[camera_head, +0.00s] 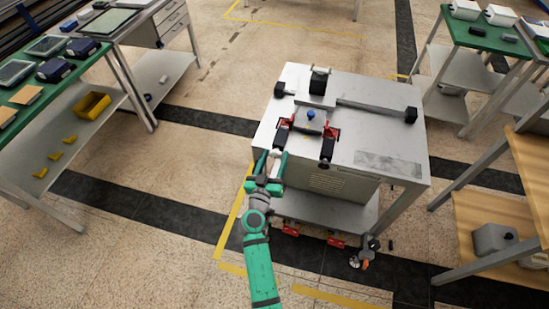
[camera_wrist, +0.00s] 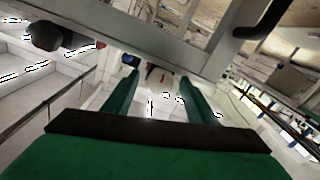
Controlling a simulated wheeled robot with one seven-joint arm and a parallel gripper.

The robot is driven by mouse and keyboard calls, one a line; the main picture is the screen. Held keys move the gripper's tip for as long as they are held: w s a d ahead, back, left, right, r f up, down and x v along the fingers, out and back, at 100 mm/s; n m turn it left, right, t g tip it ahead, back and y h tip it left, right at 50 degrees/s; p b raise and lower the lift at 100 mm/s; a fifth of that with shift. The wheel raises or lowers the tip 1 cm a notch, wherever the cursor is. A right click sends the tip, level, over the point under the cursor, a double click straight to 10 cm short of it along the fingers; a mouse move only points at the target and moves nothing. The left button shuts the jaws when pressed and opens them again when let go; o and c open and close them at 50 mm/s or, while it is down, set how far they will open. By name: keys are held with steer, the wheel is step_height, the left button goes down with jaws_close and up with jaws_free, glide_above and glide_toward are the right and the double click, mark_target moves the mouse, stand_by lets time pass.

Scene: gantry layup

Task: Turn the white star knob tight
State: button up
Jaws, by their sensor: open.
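My gripper (camera_head: 275,157) is at the near left edge of the grey metal cart (camera_head: 385,135). Its green fingers are apart. A small white piece (camera_head: 276,154) shows between the fingertips and looks like the star knob.
On the cart top stand red-and-black clamps (camera_head: 331,134), a blue knob (camera_head: 311,113) and a long grey rail (camera_head: 370,107) with black ends. Green-topped benches stand at left (camera_head: 90,57) and upper right (camera_head: 470,38). A wooden shelf (camera_head: 535,150) is at right. Open floor lies left of the cart.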

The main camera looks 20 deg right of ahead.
steer(key=v, duration=1)
steer(key=shift+s+a, duration=0.25)
steer(key=shift+s, duration=0.05)
steer(key=shift+s+f, duration=0.1)
steer(key=shift+f, duration=0.05)
steer(key=s+a+f+n+y, duration=0.2)
steer(key=s+a+f+y, duration=0.25)
steer(key=s, duration=0.45)
steer(key=s+a+f+n+y, duration=0.25)
steer(key=s+a, duration=0.25)
steer(key=s, duration=0.5)
steer(key=s+a+r+y, duration=0.3)
steer(key=s+r, duration=0.9)
steer(key=s, duration=0.3)
steer(key=shift+r+m, duration=0.35)
steer(key=shift+s, duration=0.15)
